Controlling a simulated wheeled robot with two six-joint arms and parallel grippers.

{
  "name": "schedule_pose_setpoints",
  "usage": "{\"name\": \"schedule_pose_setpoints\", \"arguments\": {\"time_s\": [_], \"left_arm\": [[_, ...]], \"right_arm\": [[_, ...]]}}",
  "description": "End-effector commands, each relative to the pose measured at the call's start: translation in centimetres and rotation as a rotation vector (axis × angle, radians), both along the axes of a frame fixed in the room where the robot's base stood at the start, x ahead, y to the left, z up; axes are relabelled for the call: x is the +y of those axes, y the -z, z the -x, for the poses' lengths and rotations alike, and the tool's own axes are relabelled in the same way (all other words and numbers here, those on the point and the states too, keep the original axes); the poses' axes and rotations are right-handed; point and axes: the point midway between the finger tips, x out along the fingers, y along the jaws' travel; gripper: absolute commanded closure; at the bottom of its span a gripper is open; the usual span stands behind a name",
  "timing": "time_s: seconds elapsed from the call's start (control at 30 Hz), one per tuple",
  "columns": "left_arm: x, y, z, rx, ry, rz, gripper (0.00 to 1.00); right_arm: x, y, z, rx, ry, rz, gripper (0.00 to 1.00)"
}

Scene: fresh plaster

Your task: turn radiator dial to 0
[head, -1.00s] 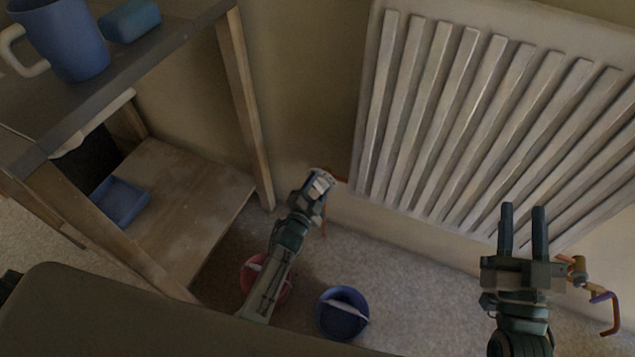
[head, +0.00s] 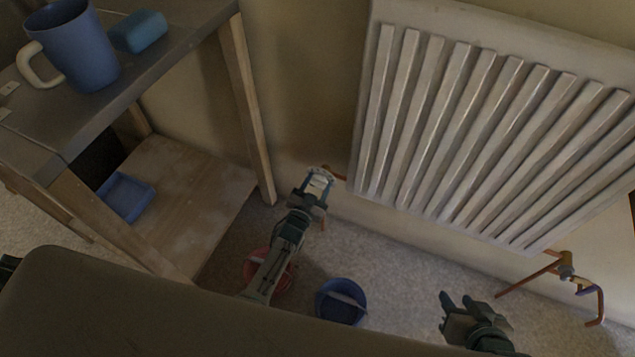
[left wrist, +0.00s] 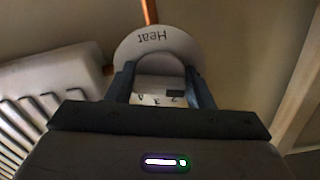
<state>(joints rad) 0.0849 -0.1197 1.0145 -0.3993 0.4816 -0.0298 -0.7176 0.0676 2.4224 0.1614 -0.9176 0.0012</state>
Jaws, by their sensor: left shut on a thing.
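The radiator dial (left wrist: 158,90) is a white knob with dark figures along its near edge, in front of a round white plate (left wrist: 155,45) with upside-down lettering, perhaps "Heat". My left gripper (left wrist: 160,82) has one finger on each side of the knob and is shut on it. In the head view my left gripper (head: 319,182) is at the radiator's lower left corner and mostly hides the dial. Which figure the dial is set to cannot be told. My right gripper (head: 459,299) is empty, its two fingers apart, above the carpet at the lower right.
The white radiator (head: 480,120) fills the upper right, with copper pipes and a valve (head: 566,270) below it. A wooden shelf unit (head: 245,110) stands left, bearing a blue mug (head: 75,50). A red bucket (head: 252,275) and a blue bucket (head: 340,302) stand on the carpet.

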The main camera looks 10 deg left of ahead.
Motion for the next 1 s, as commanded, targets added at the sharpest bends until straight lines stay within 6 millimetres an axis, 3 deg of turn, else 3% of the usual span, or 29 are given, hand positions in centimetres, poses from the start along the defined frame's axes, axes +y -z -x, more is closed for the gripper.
{"name": "schedule_pose_setpoints", "arguments": {"time_s": [0.5,0.53,0.63,1.0], "left_arm": [[0.0,0.14,0.09,0.006,-0.001,0.021,0.75],[0.0,0.14,0.09,0.006,-0.001,0.021,0.51],[-0.01,0.12,0.07,0.006,-0.001,0.021,0.33],[0.12,0.03,0.66,0.006,-0.001,0.019,0.33]], "right_arm": [[-0.08,-0.06,0.02,0.008,-0.002,0.007,0.64],[-0.08,-0.06,0.02,0.008,-0.002,0.007,0.64],[-0.08,-0.06,0.01,0.008,-0.002,0.006,0.64],[-0.11,-0.18,0.09,0.014,-0.002,0.009,0.64]]}}
